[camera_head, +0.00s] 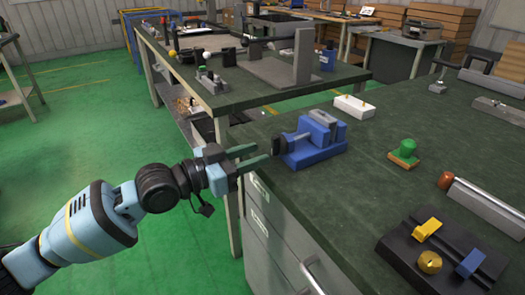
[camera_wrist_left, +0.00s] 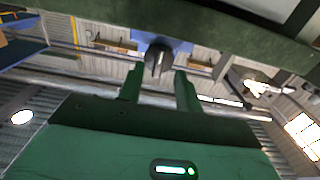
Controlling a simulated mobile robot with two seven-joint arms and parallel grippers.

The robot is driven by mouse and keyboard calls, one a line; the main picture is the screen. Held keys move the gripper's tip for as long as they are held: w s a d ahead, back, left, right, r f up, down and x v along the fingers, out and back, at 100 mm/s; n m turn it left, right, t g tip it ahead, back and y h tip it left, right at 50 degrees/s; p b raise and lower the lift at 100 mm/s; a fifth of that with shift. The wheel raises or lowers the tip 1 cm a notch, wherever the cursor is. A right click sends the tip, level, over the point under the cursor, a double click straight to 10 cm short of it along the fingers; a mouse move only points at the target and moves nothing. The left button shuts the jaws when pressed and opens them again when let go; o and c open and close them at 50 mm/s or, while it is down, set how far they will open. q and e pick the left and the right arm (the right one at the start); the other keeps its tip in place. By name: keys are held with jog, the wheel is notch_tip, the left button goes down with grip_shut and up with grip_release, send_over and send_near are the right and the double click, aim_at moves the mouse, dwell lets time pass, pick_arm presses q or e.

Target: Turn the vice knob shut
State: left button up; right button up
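The blue vice (camera_head: 318,140) stands on the green-topped workbench near its left edge. Its dark knob (camera_head: 279,146) sticks out from the vice's left side, towards my left gripper. My left gripper (camera_head: 262,154) is open, with its two green fingers reaching towards the knob from the left. In the left wrist view the knob (camera_wrist_left: 158,58) appears beyond and between the tips of the open fingers (camera_wrist_left: 160,78). Nothing is held, and whether a fingertip touches the knob is hard to tell. My right gripper is not in view.
The workbench (camera_head: 345,200) has drawers below its left edge. A white block (camera_head: 354,107), a green knob on a wooden base (camera_head: 404,153) and a black fixture (camera_head: 440,255) with yellow and blue parts stand on it. Another bench (camera_head: 230,97) lies behind.

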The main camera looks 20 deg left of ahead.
pick_arm(q)
jog(key=v, duration=0.4)
jog(key=shift+s+a, duration=0.1)
jog(key=shift+s, duration=0.05)
dwell(0.4)
